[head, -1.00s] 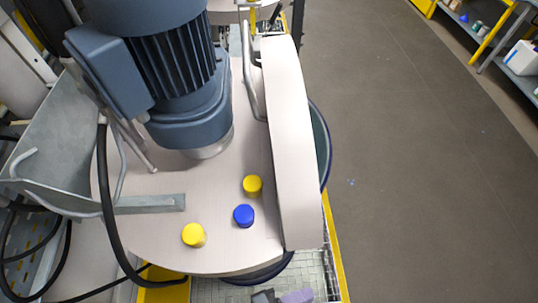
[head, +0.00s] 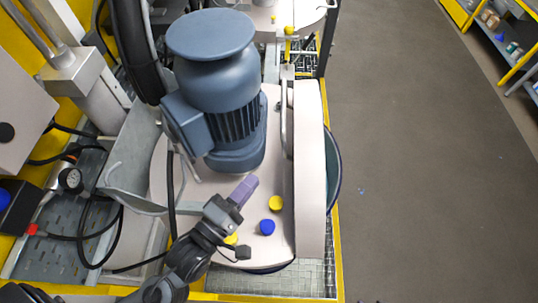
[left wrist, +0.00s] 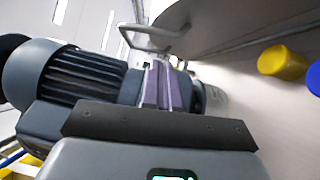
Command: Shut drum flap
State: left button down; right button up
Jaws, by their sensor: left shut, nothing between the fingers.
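The drum flap (head: 311,170) is a long pale panel along the right side of the drum lid (head: 196,183). It looks raised, with the dark rim of the drum (head: 334,165) showing past its right edge. A grey bent bar handle (head: 284,125) runs along its left side, and a similar grey bar (left wrist: 160,38) shows in the left wrist view. My left gripper (head: 244,190) is over the lid, left of the flap and apart from it. My right gripper is not in view.
A blue-grey motor (head: 232,120) stands on the lid just beyond my left gripper. The floor (head: 420,170) to the right is clear.

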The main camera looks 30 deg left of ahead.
pick_arm(q)
jog(key=w+d+p, duration=0.1)
jog(key=w+p, duration=0.1)
jog(key=w, duration=0.6)
jog(key=shift+w+d+r+p, duration=0.15)
jog(key=shift+d+r+p, duration=0.15)
jog(key=shift+d, duration=0.05)
jog(key=shift+w+r, duration=0.1)
